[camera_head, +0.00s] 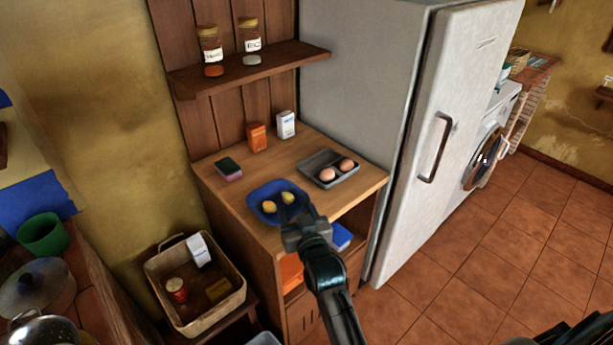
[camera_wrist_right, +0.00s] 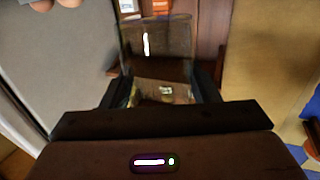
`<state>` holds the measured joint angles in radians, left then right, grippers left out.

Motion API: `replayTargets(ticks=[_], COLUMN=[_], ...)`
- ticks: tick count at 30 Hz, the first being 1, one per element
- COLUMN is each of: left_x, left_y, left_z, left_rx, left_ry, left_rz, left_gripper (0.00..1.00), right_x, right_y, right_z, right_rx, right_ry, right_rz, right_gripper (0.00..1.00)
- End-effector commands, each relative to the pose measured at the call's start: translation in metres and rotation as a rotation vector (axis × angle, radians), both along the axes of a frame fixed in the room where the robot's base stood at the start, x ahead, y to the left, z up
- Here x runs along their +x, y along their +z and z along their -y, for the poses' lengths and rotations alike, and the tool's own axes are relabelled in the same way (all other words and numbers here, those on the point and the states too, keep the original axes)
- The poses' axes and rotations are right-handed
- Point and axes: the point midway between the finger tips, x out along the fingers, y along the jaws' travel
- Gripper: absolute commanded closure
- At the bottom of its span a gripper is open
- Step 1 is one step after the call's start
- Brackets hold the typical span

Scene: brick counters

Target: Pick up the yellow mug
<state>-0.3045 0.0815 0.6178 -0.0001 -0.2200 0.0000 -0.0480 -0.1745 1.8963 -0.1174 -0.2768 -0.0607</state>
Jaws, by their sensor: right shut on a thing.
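I make out no yellow mug in either view. My right gripper (camera_head: 305,228) is over the front right part of the counter, by the right edge of a blue bowl (camera_head: 263,212) holding two small yellow rounded things (camera_head: 288,198). In the right wrist view the fingers (camera_wrist_right: 160,88) are shut on a see-through, brownish, glass-like thing (camera_wrist_right: 155,45) with a bright white streak. I cannot tell exactly what it is. The head view does not show it clearly. My left gripper is not in view.
A grey tray (camera_head: 310,166) with two eggs (camera_head: 328,174) is on the counter (camera_head: 240,198). Two jars are on the shelf (camera_head: 200,86). The fridge (camera_head: 430,70) borders the right side.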

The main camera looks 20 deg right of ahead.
Motion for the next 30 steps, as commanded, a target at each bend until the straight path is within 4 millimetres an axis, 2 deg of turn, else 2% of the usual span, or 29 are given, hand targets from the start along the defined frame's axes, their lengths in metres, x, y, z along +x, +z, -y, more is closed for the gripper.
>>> replayTargets(ticks=[1,3,8,15,21,27,30], left_x=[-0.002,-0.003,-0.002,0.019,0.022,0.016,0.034], left_y=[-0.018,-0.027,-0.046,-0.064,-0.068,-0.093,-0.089], left_z=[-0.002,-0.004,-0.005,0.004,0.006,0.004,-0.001], left_rx=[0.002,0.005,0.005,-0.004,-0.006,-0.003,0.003], left_ry=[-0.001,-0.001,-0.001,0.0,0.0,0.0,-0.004], left_rz=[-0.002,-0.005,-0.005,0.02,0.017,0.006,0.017], left_gripper=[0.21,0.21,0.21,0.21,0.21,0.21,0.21], right_x=[0.008,0.018,0.042,0.074,0.082,0.082,0.082], right_y=[-0.009,-0.01,-0.012,-0.016,-0.016,-0.041,-0.048], right_z=[0.012,0.026,0.061,0.105,0.117,0.117,0.117], right_rx=[-0.011,-0.01,-0.01,-0.005,0.0,0.0,0.0], right_ry=[-0.002,-0.001,-0.002,-0.002,-0.001,-0.001,-0.001], right_rz=[0.007,0.006,0.006,0.004,0.001,0.001,0.001], right_gripper=[0.72,0.72,0.72,0.72,0.72,0.72,0.72])
